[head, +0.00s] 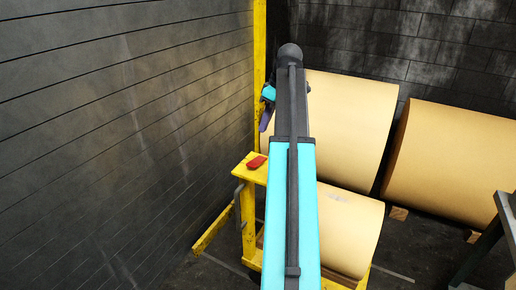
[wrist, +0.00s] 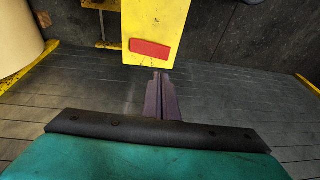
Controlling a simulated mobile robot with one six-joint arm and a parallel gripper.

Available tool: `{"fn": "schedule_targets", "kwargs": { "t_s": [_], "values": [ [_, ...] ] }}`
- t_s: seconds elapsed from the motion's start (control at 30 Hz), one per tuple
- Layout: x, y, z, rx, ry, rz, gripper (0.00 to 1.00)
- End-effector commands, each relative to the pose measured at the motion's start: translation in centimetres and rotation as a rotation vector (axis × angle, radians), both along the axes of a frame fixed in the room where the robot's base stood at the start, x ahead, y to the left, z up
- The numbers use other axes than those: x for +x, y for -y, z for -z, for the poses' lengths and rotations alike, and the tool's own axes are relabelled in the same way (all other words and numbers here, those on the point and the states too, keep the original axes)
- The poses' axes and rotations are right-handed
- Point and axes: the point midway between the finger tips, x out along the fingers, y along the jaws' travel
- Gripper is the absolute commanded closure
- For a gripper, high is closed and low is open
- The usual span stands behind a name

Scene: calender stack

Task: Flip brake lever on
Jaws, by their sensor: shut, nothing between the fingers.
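A short red bar (head: 257,162), which looks like the brake lever, lies on the yellow top (head: 246,173) of a post beside the roll stand. In the wrist view the red bar (wrist: 150,49) lies slightly tilted across the yellow plate (wrist: 152,20), near its lower edge. I cannot tell whether it is on or off. My gripper (head: 264,123) is above the yellow top in the head view, partly hidden by my arm. In the wrist view its dark purple fingers (wrist: 160,80) are together and empty, pointing toward the plate's edge just below the red bar.
A tall yellow upright (head: 259,45) stands behind my gripper. Large tan rolls (head: 350,115) fill the space to the right, with another roll (head: 455,155) farther right. A dark slatted wall (head: 120,120) is on the left. A grey table corner (head: 506,210) shows at right.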

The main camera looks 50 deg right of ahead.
Motion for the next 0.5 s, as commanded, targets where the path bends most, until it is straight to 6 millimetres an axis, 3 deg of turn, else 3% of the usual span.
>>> {"fn": "schedule_targets", "kwargs": {
  "t_s": [0.27, 0.5],
  "values": [
    [0.4, -0.3, 1.4, 0.001, -0.001, 0.000, 1.00],
    [1.0, -0.8, 3.9, 0.002, -0.001, -0.001, 1.00]
  ]
}}
